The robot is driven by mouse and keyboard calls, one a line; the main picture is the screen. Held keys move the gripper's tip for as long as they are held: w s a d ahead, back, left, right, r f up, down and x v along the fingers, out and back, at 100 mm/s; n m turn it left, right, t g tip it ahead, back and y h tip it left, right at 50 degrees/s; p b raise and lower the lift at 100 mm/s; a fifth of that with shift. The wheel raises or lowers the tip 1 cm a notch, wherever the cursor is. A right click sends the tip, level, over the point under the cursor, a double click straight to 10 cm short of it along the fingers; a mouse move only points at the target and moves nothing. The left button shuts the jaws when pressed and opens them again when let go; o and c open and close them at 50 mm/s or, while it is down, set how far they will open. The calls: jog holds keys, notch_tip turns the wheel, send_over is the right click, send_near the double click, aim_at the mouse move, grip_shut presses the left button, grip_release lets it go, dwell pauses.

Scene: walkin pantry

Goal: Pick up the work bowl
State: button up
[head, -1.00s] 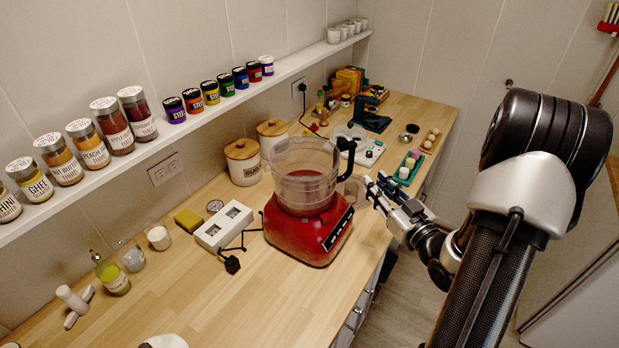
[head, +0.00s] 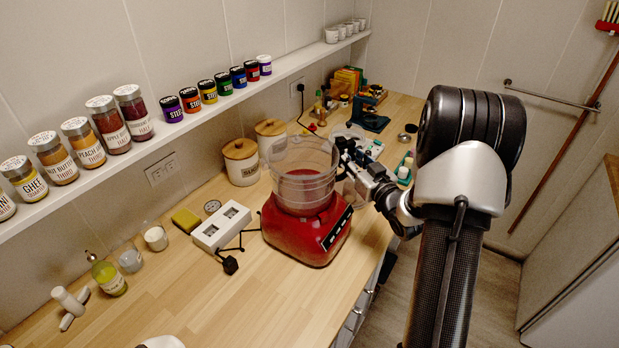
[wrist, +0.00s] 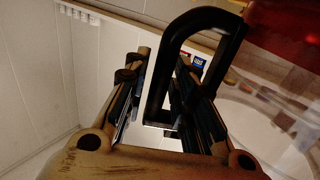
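The work bowl (head: 303,182) is a clear, round container sitting upright on the red food processor base (head: 300,236) on the counter. Its black looped handle (wrist: 207,19) fills the middle of the wrist view, and the clear wall shows to its right. In the head view my gripper (head: 352,152) is at the bowl's right side and hides most of the handle. In the wrist view my gripper (wrist: 160,82) is open, with one finger on each side of the handle's upright bar. A gap shows between the left finger and the bar.
A white power block (head: 220,227) with a cord and black plug lies left of the base. Two white canisters (head: 241,164) stand behind it. A dark green machine (head: 370,115) and small items are farther back. The front counter is mostly clear.

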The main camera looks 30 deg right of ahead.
grip_shut()
jog(key=shift+r, duration=0.1)
dwell(0.6)
